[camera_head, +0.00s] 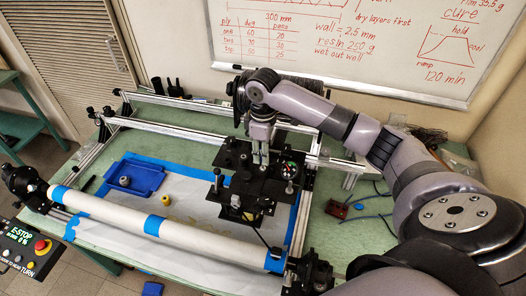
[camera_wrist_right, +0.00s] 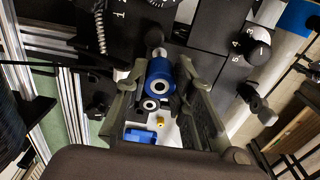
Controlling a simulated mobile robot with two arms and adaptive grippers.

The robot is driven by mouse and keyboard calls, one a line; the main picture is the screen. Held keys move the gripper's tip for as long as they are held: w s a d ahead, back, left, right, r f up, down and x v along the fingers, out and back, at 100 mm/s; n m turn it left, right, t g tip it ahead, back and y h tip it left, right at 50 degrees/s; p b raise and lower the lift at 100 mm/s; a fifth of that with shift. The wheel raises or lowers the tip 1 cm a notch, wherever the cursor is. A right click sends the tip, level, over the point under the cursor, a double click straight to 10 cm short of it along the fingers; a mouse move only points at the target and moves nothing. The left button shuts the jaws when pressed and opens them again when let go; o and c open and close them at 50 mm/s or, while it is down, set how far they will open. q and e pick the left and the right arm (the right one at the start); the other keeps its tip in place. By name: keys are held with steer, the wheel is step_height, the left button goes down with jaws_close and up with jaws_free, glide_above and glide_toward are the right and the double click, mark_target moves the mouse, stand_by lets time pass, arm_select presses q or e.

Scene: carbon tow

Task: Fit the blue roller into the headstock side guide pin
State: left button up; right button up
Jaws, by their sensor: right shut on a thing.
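My right gripper (camera_head: 262,158) is over the black carriage (camera_head: 240,192) in the head view. In the right wrist view the gripper (camera_wrist_right: 166,100) is shut on the blue roller (camera_wrist_right: 160,75), whose pale ringed bore faces the camera. A grey round-ended pin (camera_wrist_right: 155,38) shows just beyond the roller, close to it; I cannot tell whether the roller is around it or only beside it. The roller is hidden in the head view. Upright pins stand on the carriage at left (camera_head: 216,174) and right (camera_head: 290,186). My left gripper is not in view.
A blue tray (camera_head: 150,173) with a small grey roller (camera_head: 125,181) lies left of the carriage. A long white tube (camera_head: 110,210) with blue bands runs along the front. Metal rails (camera_head: 190,101) frame the table. A red block (camera_head: 337,209) and blue wires lie at right.

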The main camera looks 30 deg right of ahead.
steer(key=shift+s+f+b, duration=0.1)
steer(key=shift+f+b, duration=0.2)
steer(key=shift+f, duration=1.85)
steer(key=o, duration=1.1)
steer(key=shift+c, duration=0.2)
steer(key=shift+r, duration=0.2)
step_height(320, 180, up, 12)
steer(key=shift+f, duration=0.15)
steer(key=shift+f, duration=0.1)
